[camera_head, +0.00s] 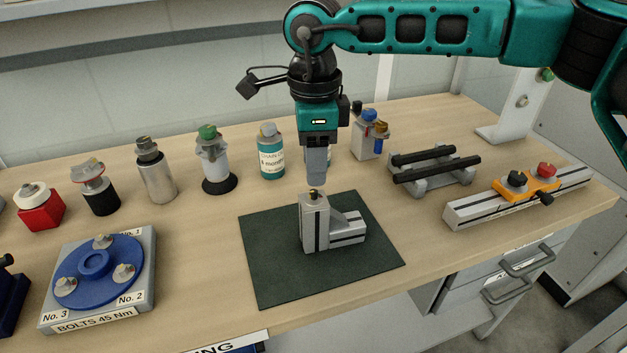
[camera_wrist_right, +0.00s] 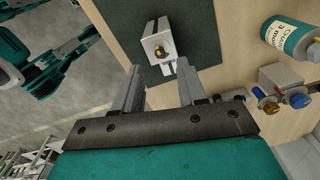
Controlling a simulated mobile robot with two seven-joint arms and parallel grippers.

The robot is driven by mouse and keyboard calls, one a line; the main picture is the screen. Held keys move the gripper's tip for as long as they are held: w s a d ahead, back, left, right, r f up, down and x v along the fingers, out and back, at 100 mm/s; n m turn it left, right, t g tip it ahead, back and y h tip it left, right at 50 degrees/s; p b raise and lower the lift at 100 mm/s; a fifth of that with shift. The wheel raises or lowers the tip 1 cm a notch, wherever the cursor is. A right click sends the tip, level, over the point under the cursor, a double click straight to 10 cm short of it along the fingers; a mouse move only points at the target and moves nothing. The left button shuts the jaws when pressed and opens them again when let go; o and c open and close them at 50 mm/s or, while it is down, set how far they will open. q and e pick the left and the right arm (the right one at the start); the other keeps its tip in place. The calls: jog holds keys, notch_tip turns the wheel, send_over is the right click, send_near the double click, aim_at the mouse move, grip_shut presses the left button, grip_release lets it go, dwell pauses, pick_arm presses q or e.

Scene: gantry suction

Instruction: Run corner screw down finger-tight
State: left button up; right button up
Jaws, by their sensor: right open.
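The corner piece (camera_head: 310,232) is an upright grey profile post with a second profile lying beside its foot, joined at the corner. It stands on the dark green mat (camera_head: 270,270). My right gripper (camera_head: 317,178) points straight down just above the screw. In the right wrist view its two fingers (camera_wrist_right: 160,82) are apart with nothing between them. The screw is beyond the fingertips, not gripped. My left gripper is not in view.
A blue flange on a plate (camera_head: 147,290) stands left of the mat. Several bottles and holders, including a teal bottle (camera_head: 271,158), line the back. A black-railed stand (camera_head: 440,180) and a rail with an orange carriage (camera_head: 470,212) lie right. The mat around the corner piece is clear.

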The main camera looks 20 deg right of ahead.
aim_at(314, 192)
notch_tip(314, 192, down, 5)
dwell(0.3)
grip_shut()
dwell(0.4)
